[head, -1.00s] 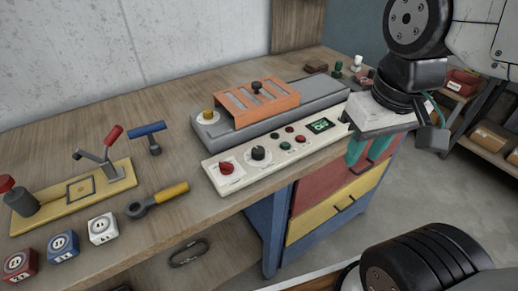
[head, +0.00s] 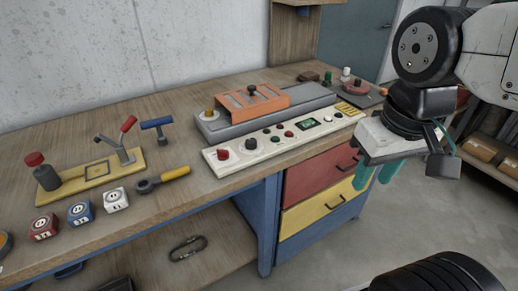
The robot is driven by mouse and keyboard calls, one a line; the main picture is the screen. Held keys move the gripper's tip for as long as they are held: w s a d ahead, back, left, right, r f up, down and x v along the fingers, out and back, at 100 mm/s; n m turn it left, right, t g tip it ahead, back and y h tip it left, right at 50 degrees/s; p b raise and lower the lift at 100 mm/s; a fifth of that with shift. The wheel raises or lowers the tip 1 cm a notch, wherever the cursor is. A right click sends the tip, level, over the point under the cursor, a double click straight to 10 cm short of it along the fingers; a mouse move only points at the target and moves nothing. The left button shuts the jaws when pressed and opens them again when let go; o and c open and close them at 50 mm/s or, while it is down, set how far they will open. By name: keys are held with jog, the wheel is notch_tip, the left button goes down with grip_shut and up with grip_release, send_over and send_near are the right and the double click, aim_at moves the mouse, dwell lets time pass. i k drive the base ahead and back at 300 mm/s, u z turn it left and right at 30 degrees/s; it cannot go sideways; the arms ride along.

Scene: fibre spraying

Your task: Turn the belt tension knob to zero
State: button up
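A cream control panel (head: 290,146) lies along the front of the bench before a grey belt machine with an orange guard (head: 254,100). The panel carries a red knob (head: 223,154) at its left end and a black knob (head: 250,143) beside it. Labels are too small to read, so I cannot tell which knob sets belt tension. My gripper (head: 376,174) hangs in front of the bench, right of the panel and apart from it. Its two teal fingers are spread with nothing between them.
Small buttons and a lit green display (head: 308,122) are on the panel. Drawers (head: 318,215) stand below the panel.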

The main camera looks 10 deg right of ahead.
aim_at(251, 144)
jog(key=z, duration=1)
jog(key=i, duration=0.6)
jog(key=u, duration=1.05)
